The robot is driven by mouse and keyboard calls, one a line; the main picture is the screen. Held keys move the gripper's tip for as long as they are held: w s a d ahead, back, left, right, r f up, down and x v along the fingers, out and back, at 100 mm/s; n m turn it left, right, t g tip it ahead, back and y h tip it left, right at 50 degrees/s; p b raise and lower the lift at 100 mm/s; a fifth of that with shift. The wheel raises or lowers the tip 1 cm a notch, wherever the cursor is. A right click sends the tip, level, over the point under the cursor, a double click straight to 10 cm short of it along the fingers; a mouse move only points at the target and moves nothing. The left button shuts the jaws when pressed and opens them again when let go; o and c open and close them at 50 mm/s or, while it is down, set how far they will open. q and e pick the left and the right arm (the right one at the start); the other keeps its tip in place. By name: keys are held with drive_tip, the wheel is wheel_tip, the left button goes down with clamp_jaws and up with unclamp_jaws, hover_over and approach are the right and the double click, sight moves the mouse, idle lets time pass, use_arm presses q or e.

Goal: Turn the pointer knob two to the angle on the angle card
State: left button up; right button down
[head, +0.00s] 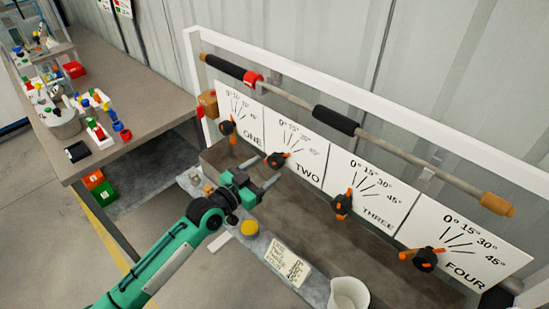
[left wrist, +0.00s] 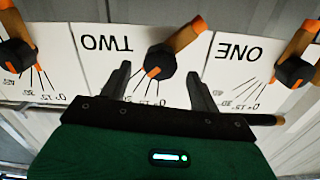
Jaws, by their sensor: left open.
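Pointer knob two (head: 275,160) is a black hub with an orange bar, mounted on the white dial plate marked TWO (head: 303,168). The left wrist view shows this knob upside down (left wrist: 159,61), its bar slanting and a small orange tip toward the scale lines. My left gripper (head: 270,174) is open and empty in front of it. In the left wrist view its fingers (left wrist: 157,70) appear on either side of the hub; the remaining depth gap is unclear. A card with small writing (head: 287,263), likely the angle card, lies on the front ledge; its text is unreadable. My right gripper is not in view.
Knobs one (head: 227,127), three (head: 342,205) and four (head: 426,259) stand along the same panel. A pipe with black grips (head: 335,120) runs above. A white cup (head: 348,294) and a yellow round item (head: 249,228) are at the front. A cluttered bench (head: 145,105) is left.

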sight(272, 164)
use_arm(q)
drive_tip(key=shift+p+x, duration=0.4)
drive_tip(key=shift+x, duration=1.9)
